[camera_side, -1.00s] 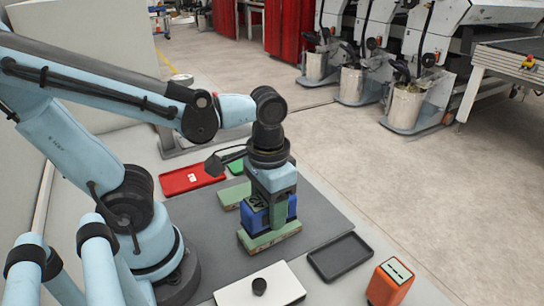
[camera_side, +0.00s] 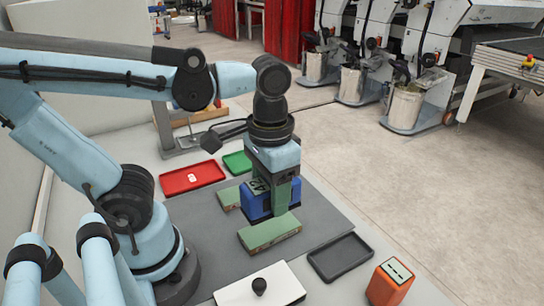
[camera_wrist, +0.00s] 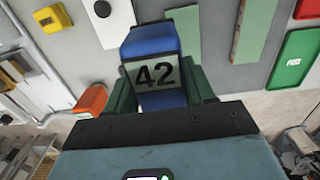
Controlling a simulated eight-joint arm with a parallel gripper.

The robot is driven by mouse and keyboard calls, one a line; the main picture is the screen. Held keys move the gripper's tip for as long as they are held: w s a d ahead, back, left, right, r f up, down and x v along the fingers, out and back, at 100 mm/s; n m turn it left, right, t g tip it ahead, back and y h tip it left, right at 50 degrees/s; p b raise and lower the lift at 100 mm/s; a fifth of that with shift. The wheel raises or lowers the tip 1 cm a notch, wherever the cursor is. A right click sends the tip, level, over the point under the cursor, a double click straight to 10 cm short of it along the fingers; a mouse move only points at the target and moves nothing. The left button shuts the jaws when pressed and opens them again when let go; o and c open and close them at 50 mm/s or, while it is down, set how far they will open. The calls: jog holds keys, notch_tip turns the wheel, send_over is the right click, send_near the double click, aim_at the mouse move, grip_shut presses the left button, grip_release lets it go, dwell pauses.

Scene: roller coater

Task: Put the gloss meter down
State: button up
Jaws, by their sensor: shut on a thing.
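The gloss meter is the blue block (camera_side: 256,209) with a pale display reading 42. It shows larger in the wrist view (camera_wrist: 150,42). My gripper (camera_side: 274,192) points down and is shut on it, with a green finger on each side, as the wrist view (camera_wrist: 160,88) shows. In the side view the meter appears raised, just behind and above the near green panel (camera_side: 270,234). The exact gap beneath it cannot be told. A second green panel (camera_side: 228,198) lies behind to the left. Both panels lie on the grey mat (camera_side: 208,240).
A red tray (camera_side: 192,178) and a green tray (camera_side: 238,163) lie at the back. An empty black tray (camera_side: 341,258) lies right of the mat. A white plate (camera_side: 285,287) with a black knob is in front, and an orange box (camera_side: 390,282) stands at front right.

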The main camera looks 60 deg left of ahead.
jog(key=w+a, duration=0.2)
jog(key=a, duration=0.4)
send_near(229, 198)
jog(key=w, duration=0.2)
jog(key=w+f, duration=0.1)
jog(key=w, duration=0.1)
jog(key=shift+w+d, duration=0.1)
jog(key=shift+w, duration=0.15)
jog(key=shift+a+f, duration=0.25)
jog(key=shift+a, duration=0.1)
jog(key=shift+f, duration=2)
jog(key=shift+f, duration=0.15)
jog(key=o, duration=1.4)
